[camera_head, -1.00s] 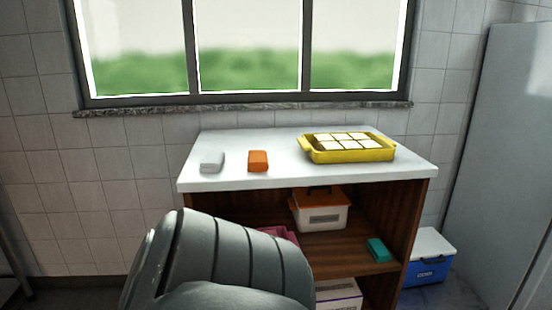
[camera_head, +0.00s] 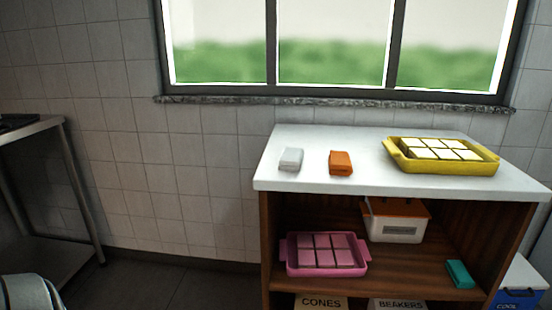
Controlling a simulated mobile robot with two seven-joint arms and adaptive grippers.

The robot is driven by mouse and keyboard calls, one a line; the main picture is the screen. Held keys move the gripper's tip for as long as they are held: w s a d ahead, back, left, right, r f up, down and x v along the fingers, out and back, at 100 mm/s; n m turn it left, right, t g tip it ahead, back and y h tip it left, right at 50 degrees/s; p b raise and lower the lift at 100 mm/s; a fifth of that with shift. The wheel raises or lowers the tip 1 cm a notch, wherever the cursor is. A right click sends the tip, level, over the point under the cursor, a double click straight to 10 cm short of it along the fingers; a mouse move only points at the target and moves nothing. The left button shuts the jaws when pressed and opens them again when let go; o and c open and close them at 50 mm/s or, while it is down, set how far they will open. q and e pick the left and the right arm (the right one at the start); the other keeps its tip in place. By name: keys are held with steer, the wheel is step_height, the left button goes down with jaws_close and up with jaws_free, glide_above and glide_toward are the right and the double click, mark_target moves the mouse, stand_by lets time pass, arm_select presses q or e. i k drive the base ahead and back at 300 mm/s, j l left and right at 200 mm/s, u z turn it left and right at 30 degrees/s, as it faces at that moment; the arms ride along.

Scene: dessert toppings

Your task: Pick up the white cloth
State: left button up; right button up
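The white cloth (camera_head: 291,159) looks like a small folded white block. It lies on the white countertop (camera_head: 330,185) near its left end, to the left of an orange folded block (camera_head: 341,163) and apart from it. Nothing touches the cloth from above. Neither gripper shows in the view. Only a grey rounded part of my own body shows at the lower left corner, well away from the cloth.
A yellow tray (camera_head: 398,160) of white squares stands on the counter's right. The shelf below holds a pink tray (camera_head: 290,268), an orange-lidded box (camera_head: 398,230) and a teal block (camera_head: 460,273). A metal table (camera_head: 52,125) stands at far left. Open floor lies between.

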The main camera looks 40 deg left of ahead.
mark_target(291, 160)
steer(key=u, duration=1.1)
